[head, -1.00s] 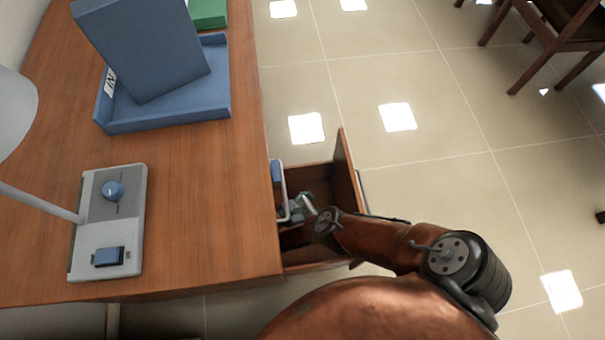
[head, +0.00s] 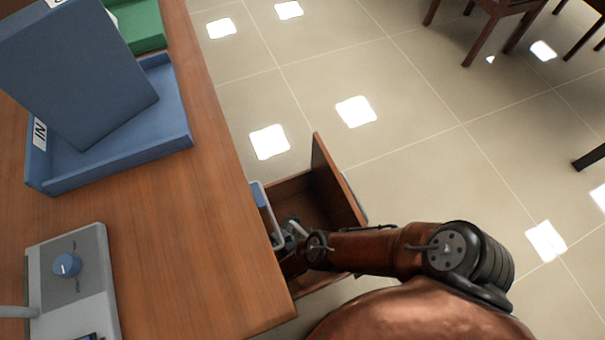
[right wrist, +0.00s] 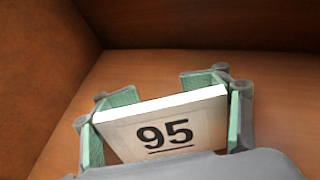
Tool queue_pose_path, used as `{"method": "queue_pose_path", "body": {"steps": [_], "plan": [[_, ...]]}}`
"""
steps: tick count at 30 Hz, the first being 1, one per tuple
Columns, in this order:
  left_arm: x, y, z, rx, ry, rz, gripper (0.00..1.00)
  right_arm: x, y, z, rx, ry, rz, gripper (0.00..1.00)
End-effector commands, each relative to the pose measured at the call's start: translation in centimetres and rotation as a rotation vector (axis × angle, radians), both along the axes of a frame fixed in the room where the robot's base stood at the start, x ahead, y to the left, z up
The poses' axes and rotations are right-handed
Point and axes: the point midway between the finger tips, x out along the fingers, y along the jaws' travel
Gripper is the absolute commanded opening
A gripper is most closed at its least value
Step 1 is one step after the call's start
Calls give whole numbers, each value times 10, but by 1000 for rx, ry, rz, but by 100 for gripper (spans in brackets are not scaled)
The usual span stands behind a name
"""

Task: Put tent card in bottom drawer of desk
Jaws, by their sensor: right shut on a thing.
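In the right wrist view the tent card (right wrist: 165,128), white with a black underlined "95", sits between the green-padded fingers of my right gripper (right wrist: 165,115). The gripper is shut on the card's two ends. Wooden drawer walls and floor lie around and beyond the card; I cannot tell whether it touches the floor. In the head view an open drawer (head: 340,180) sticks out from the desk's (head: 190,230) right side, and my right gripper (head: 287,235) reaches into it near the desk edge. The card is not clear there. My left gripper is not in view.
A blue tray (head: 120,168) with a blue box-like object (head: 75,70) in it stands on the desk, with a green tray (head: 145,25) behind. A grey-white lamp base (head: 75,285) is at lower left. Tiled floor right of the drawer is clear; chairs stand farther off.

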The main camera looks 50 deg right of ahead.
Motion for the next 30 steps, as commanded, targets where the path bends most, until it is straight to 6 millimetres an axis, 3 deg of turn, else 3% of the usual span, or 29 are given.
{"method": "queue_pose_path", "body": {"steps": [13,14,27,30], "plan": [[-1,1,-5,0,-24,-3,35,0,0,-6,0,0,0,32],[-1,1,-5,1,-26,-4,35,1,0,-5,1,-1,0,57],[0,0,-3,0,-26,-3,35,1,0,-4,0,-1,0,87],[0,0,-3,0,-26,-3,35,1,0,-4,0,-1,0,87]]}}
